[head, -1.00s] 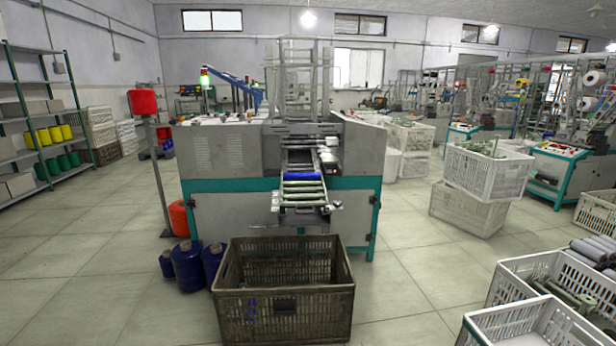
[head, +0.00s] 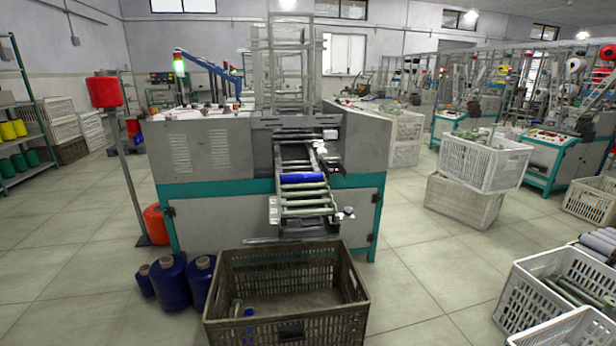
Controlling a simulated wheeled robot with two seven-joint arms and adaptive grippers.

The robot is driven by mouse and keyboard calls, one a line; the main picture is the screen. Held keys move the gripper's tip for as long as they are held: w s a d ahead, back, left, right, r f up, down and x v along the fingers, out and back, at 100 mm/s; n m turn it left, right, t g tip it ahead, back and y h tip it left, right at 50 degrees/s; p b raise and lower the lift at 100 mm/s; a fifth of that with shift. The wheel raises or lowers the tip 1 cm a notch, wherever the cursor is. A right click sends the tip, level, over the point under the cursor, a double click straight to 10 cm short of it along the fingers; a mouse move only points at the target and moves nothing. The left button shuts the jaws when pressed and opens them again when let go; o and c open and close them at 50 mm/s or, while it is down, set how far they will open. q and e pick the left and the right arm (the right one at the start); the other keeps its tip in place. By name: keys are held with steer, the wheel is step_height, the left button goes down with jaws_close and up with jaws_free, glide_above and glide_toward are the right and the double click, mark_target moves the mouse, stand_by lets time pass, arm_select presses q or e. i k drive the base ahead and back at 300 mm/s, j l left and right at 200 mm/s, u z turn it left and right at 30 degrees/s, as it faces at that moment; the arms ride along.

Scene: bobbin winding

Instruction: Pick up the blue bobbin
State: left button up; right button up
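A blue bobbin (head: 303,178) lies crosswise on the sloping chute (head: 306,196) at the front of the grey and teal winding machine (head: 205,150). Several pale green bobbins lie across the same chute, below and above the blue one. A small blue item (head: 249,312) and a pale piece beside it show inside the brown crate below; I cannot tell if they are bobbins. Neither of my grippers shows in the head view.
The brown crate (head: 290,332) stands on the floor before the chute. Large blue yarn cones (head: 172,284) stand left of it. White crates (head: 484,163) are stacked at right, with more at the lower right. Floor between them is clear.

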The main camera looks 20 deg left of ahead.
mark_target(298, 178)
steer(key=i+j+z, duration=0.2)
steer(key=i+j, duration=0.2)
steer(key=i+j+z, duration=0.2)
steer(key=i+j, duration=0.2)
steer(key=i+j+z, duration=0.25)
steer(key=j, duration=0.3)
steer(key=i+l, duration=0.05)
